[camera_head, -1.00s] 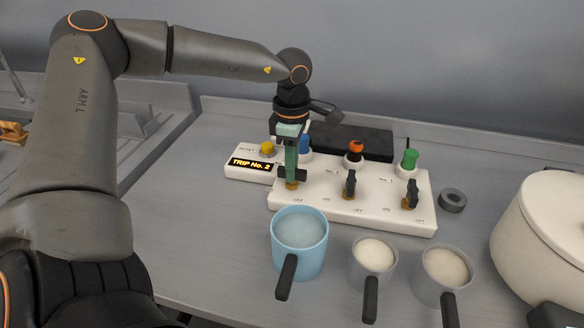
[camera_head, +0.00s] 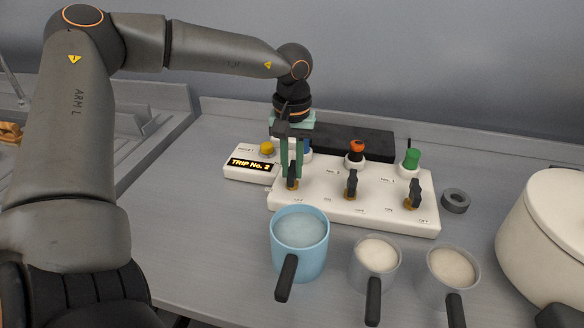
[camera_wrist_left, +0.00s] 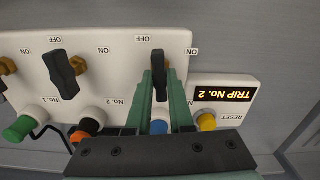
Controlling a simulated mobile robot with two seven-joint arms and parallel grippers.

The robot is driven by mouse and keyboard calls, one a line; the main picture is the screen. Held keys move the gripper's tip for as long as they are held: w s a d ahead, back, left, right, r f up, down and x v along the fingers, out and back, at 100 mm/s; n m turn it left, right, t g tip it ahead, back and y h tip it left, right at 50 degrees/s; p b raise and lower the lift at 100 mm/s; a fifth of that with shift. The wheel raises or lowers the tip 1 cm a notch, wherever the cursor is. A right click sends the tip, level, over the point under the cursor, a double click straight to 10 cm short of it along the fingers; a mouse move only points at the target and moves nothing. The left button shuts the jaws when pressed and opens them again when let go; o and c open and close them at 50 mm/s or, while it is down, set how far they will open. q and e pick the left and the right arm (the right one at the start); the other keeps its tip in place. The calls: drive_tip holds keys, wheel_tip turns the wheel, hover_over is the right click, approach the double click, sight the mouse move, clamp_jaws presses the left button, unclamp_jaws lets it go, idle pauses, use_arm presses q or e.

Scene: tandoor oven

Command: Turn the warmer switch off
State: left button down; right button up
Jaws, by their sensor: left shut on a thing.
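A white switch panel (camera_head: 345,211) on the counter carries three black switch levers in a row. My left gripper (camera_head: 291,182) points down at the leftmost lever (camera_head: 292,175). In the left wrist view, its two green fingers (camera_wrist_left: 159,90) are shut on that black lever (camera_wrist_left: 157,62), with the blue cap (camera_wrist_left: 159,127) behind them. The middle lever (camera_head: 351,185) and the right lever (camera_head: 415,193) stand free. ON and OFF labels line the panel edge. I cannot read which switch is the warmer. My right gripper is not in view.
A display box (camera_head: 249,164) beside the panel reads "TRIP No. 2" and has a yellow reset button (camera_head: 267,149). A blue mug (camera_head: 300,246) and two grey cups (camera_head: 376,263) (camera_head: 452,275) stand close in front. A white pot (camera_head: 551,240) is at right, a grey ring (camera_head: 455,201) near it.

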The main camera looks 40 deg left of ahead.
sight(292, 169)
use_arm(q)
drive_tip(key=c, duration=1.2)
unclamp_jaws()
drive_tip(key=shift+m, duration=0.4)
drive_tip(key=o, duration=0.4)
drive_tip(key=shift+c, duration=0.2)
wheel_tip(292, 169, up, 7)
drive_tip(key=p, duration=0.4)
drive_tip(key=shift+r+p, duration=0.1)
drive_tip(key=shift+p, duration=0.3)
